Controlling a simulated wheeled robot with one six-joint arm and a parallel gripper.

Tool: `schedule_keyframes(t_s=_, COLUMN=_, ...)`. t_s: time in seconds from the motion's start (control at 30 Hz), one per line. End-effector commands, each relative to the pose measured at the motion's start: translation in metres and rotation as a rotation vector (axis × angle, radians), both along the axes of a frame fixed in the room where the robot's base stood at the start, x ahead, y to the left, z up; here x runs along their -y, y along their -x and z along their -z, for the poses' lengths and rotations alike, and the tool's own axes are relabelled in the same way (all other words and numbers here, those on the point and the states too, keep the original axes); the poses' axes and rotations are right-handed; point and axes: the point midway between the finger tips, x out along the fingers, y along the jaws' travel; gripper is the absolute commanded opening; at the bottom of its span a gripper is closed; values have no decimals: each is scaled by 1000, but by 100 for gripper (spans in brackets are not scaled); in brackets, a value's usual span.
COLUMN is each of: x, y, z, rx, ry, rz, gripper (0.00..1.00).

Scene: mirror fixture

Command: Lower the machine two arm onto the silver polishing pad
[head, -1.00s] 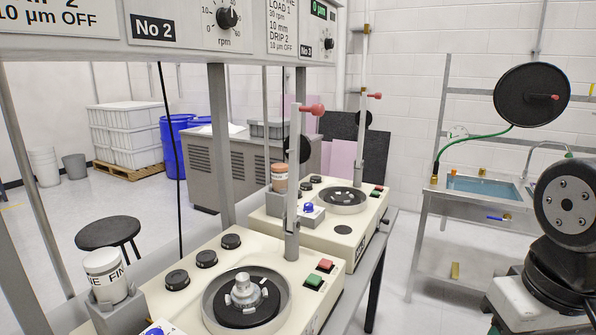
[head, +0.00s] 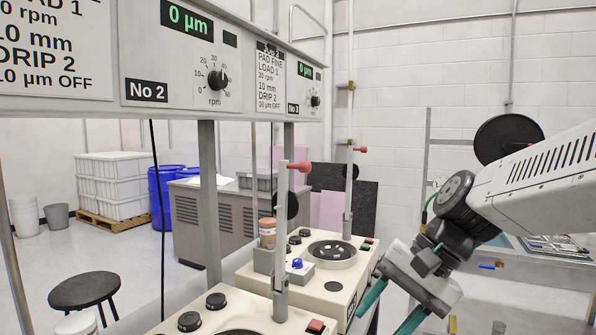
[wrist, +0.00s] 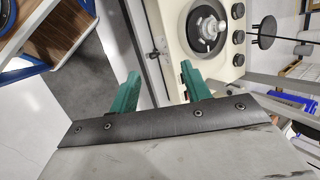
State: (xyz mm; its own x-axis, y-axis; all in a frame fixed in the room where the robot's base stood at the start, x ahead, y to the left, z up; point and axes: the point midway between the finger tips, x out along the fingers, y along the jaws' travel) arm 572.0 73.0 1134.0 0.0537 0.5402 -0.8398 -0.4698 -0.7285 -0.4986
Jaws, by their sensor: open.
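The machine two arm (head: 281,235) is a grey upright post with a red knob (head: 300,167) and a dark round disc (head: 286,205) near its top. It stands raised on the near cream machine (head: 255,312). That machine's round polishing station is mostly cut off at the bottom of the head view. In the wrist view a grey-rimmed dish (wrist: 190,32) shows with a silver fixture (wrist: 208,28) on a black disc. My gripper (head: 381,322) has teal fingers, open and empty, to the right of the machine and below the red knob. The fingers (wrist: 160,72) also show apart in the wrist view.
A second cream machine (head: 262,277) behind has its own raised post (head: 349,200) with a red knob. A control panel (head: 225,75) hangs overhead on grey posts. A black stool (head: 84,290) stands at left, a sink bench (head: 560,262) at right.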

Motion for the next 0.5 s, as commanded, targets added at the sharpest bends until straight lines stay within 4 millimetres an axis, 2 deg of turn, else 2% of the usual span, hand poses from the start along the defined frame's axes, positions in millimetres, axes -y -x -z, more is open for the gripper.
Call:
schedule_keyframes(t_s=0.03, x=-14, y=-32, z=-10, rx=-40, ry=-107, rz=105, gripper=48)
schedule_keyframes(t_s=0.13, x=-40, y=-94, z=-40, rx=-129, ry=-345, rz=332, gripper=48)
schedule_keyframes(t_s=0.2, x=-51, y=-138, z=-64, rx=-205, ry=-517, rz=485, gripper=48)
schedule_keyframes(t_s=0.3, x=-58, y=-193, z=-100, rx=-324, ry=-759, rz=674, gripper=48)
schedule_keyframes(t_s=0.4, x=-56, y=-232, z=-138, rx=-440, ry=-969, rz=809, gripper=48)
schedule_keyframes(t_s=0.5, x=-52, y=-250, z=-175, rx=-534, ry=-1130, rz=885, gripper=48)
